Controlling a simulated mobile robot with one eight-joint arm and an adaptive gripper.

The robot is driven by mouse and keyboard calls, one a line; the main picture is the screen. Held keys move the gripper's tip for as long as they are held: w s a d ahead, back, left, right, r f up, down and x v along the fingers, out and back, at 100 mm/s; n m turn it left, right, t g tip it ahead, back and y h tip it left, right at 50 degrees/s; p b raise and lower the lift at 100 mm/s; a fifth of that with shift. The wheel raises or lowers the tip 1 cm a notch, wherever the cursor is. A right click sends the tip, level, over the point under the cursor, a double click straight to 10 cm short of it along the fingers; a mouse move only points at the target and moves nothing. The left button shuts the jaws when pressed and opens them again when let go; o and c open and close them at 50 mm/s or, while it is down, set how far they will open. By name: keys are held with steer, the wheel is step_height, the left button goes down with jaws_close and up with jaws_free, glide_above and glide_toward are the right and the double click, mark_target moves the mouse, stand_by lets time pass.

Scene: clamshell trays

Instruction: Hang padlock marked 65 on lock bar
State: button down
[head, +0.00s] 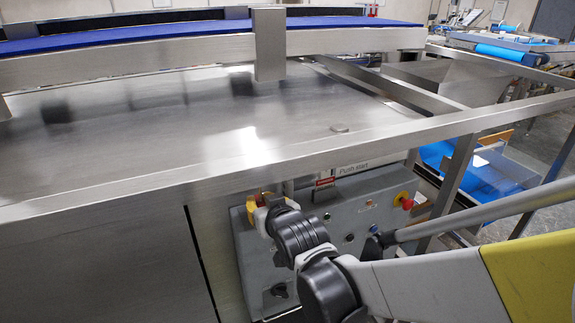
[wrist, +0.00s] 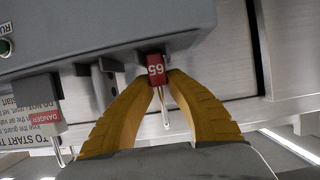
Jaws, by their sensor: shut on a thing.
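The red padlock marked 65 (wrist: 154,68) shows in the wrist view, its number upside down and its metal shackle (wrist: 164,108) pointing toward the bottom of the picture. My gripper (wrist: 163,82) has its yellow fingers closed on the padlock. The padlock is close to the edge of the grey control box. In the head view my gripper (head: 261,203) is at the upper left of the control box (head: 340,235), and the padlock cannot be made out. A grey bracket (wrist: 103,85) is left of the padlock in the wrist view. I cannot tell whether it is the lock bar.
A red button on a yellow base (head: 405,202) is on the box's right. The steel frame edge (head: 300,158) runs just above the box.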

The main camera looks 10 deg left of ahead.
steer(key=shift+f+b, duration=0.25)
steer(key=shift+b, duration=0.05)
steer(key=c, duration=1.4)
jaws_free()
steer(key=shift+r, duration=0.1)
steer(key=shift+c, duration=0.2)
